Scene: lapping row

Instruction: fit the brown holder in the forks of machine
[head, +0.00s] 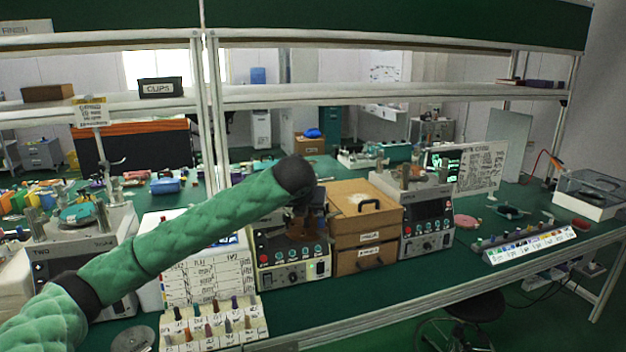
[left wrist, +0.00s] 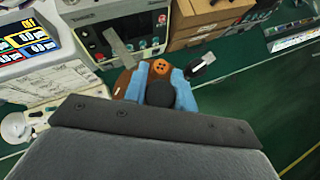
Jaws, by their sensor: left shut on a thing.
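My left gripper (head: 308,203) hangs in front of the middle machine (head: 291,256), at the end of my green-sleeved arm. In the left wrist view its blue fingers (left wrist: 157,88) are shut on the brown holder (left wrist: 160,67), which has small holes in its top. In the head view the brown holder (head: 297,229) shows only as a dark patch below the gripper. The machine (left wrist: 130,32) lies just beyond the holder in the left wrist view. A grey metal bar (left wrist: 118,46) stands before its panel. I cannot tell whether holder and forks touch. My right gripper is out of view.
A wooden drawer box (head: 362,225) stands right of the middle machine, with another machine (head: 427,215) beyond it. A rack of coloured pegs (head: 214,324) and a sheet of labels (head: 207,273) stand at the left. The bench front right of centre is clear.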

